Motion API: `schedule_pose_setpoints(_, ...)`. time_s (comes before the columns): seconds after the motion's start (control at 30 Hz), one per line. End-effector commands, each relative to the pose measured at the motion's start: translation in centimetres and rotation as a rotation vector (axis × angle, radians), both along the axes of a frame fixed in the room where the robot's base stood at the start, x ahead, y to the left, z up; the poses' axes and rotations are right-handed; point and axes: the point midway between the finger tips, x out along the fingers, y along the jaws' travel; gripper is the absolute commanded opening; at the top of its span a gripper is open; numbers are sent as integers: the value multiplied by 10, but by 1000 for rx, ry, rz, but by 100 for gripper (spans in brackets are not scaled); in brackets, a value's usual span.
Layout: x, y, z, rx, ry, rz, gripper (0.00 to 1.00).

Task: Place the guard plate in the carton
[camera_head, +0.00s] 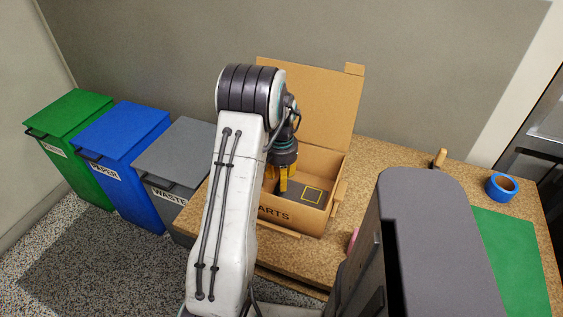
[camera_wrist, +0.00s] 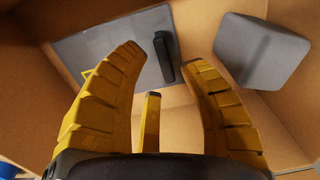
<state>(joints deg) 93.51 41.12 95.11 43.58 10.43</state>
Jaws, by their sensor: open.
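The guard plate looks to be the flat grey plate (camera_head: 309,193) with a yellow square outline, lying inside the open cardboard carton (camera_head: 307,221). In the wrist view the plate (camera_wrist: 90,48) lies flat with a dark bar handle on it, against the brown carton (camera_wrist: 283,112) walls. My gripper (camera_head: 279,187) is down in the carton. In the wrist view my gripper (camera_wrist: 164,60) has its yellow fingers spread, empty, with the handle showing between the tips. Whether the fingers touch the plate cannot be told. My arm hides the left part of the carton.
A grey block (camera_wrist: 262,52) lies beside the plate in the carton. The carton's lid (camera_head: 315,105) stands up at the back. Blue tape (camera_head: 501,187) and a green mat (camera_head: 512,255) are on the right of the table. Green, blue and grey bins (camera_head: 165,160) stand left.

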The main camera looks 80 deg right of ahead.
Motion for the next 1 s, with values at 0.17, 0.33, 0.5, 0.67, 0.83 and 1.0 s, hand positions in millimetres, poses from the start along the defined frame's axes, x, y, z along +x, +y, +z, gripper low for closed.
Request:
schedule_pose_setpoints(0.17,-1,-1,29,-6,0,0,39)
schedule_pose_setpoints(0.33,-1,0,56,-4,0,0,39)
schedule_pose_setpoints(0.5,-1,0,74,-2,0,0,39)
schedule_pose_setpoints(0.67,-1,0,82,-1,0,0,39)
schedule_pose_setpoints(0.83,1,1,86,-1,0,6,39)
schedule_pose_setpoints(1.0,40,12,99,-16,0,98,39)
